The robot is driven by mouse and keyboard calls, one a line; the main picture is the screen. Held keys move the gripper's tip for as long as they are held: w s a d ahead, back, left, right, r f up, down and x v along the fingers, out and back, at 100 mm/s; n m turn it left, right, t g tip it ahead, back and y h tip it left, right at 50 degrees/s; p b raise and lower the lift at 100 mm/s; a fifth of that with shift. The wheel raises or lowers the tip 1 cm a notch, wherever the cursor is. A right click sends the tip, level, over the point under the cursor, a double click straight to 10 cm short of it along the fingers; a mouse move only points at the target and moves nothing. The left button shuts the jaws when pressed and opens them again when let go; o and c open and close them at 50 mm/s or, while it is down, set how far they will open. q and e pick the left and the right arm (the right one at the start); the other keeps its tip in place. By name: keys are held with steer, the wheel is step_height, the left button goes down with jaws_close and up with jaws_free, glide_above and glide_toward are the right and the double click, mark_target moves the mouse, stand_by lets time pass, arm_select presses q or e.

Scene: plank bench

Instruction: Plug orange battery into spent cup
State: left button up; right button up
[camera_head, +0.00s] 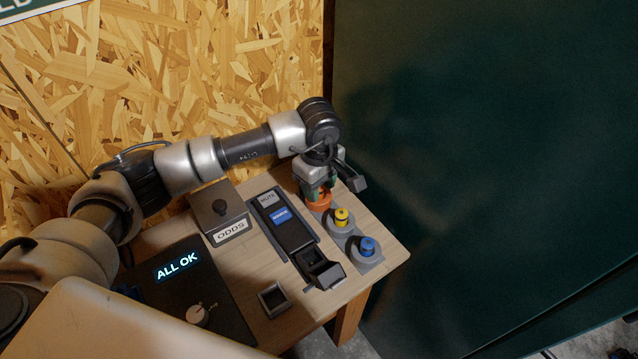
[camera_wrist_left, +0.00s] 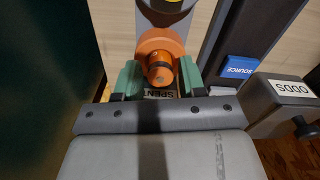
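The orange battery (camera_wrist_left: 160,72) stands end-on between the green finger pads in the left wrist view. A wider orange round cup (camera_wrist_left: 150,42) is just behind it; the battery appears to sit in it, though its lower end is hidden. A SPENT label (camera_wrist_left: 160,93) shows beside it, partly covered by my gripper. In the head view the orange cup (camera_head: 319,206) is at the far end of the row. My left gripper (camera_wrist_left: 162,78) is around the battery, with narrow gaps seeming to show on both sides, so the fingers look open. My right gripper is not in view.
A yellow battery (camera_head: 341,216) and a blue battery (camera_head: 367,246) stand in grey cups nearby. A dark device with a blue SOURCE label (camera_head: 281,215), an ODDS box (camera_head: 214,210), a small square tray (camera_head: 272,299) and an ALL OK panel (camera_head: 177,266) share the bench.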

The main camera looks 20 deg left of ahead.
arm_select(q)
steer(key=shift+o, duration=1.3)
step_height(320, 180, up, 11)
steer(key=b, duration=0.2)
steer(key=shift+f, duration=0.1)
